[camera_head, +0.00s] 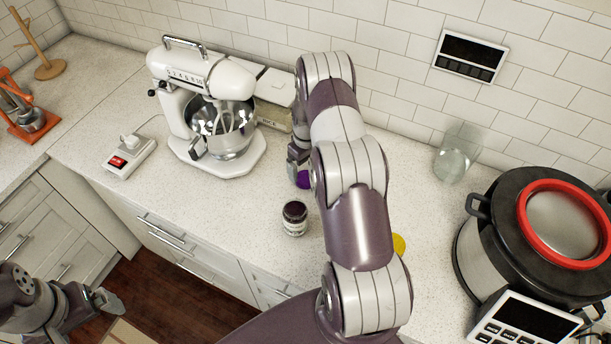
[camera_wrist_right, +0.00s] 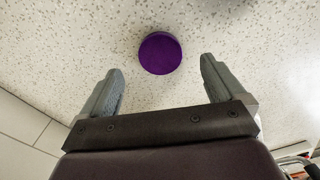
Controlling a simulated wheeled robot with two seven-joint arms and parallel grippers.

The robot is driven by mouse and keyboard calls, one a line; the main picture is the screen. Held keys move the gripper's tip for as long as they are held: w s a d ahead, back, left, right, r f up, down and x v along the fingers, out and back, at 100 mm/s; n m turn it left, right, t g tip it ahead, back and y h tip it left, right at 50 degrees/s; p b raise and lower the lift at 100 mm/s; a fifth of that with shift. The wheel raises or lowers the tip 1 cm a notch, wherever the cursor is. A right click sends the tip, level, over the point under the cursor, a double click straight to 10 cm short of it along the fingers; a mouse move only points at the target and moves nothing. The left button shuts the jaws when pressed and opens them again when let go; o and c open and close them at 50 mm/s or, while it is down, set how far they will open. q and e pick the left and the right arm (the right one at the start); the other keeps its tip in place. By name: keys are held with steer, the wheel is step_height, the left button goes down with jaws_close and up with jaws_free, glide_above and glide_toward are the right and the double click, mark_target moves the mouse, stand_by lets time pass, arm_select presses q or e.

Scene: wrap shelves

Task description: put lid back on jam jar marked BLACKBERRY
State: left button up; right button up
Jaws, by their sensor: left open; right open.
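A small dark jar (camera_head: 294,222) with a pale label stands upright on the counter, its top dark and no lid seen on it. The label is too small to read. A round purple lid (camera_head: 304,181) lies on the counter behind the jar, partly hidden by my right arm. In the right wrist view the purple lid (camera_wrist_right: 160,53) lies flat just beyond and between the fingertips of my right gripper (camera_wrist_right: 160,72), which is open and empty. My left gripper (camera_head: 112,300) is open and empty, low at the left, away from the jar.
A stand mixer (camera_head: 215,105) stands at the back left, with a red-switched power box (camera_head: 129,156) beside it. A glass (camera_head: 456,155) and a large pot (camera_head: 535,230) are at the right. A yellow round thing (camera_head: 398,245) shows partly behind my right arm. Counter left of the jar is clear.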

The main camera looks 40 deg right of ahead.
mark_target(306, 179)
steer(key=shift+f+p, duration=0.7)
steer(key=shift+p, duration=0.5)
step_height(306, 179, down, 3)
steer(key=shift+p, duration=0.45)
steer(key=shift+w+d+f, duration=0.1)
steer(key=shift+f, duration=0.35)
steer(key=c, duration=1)
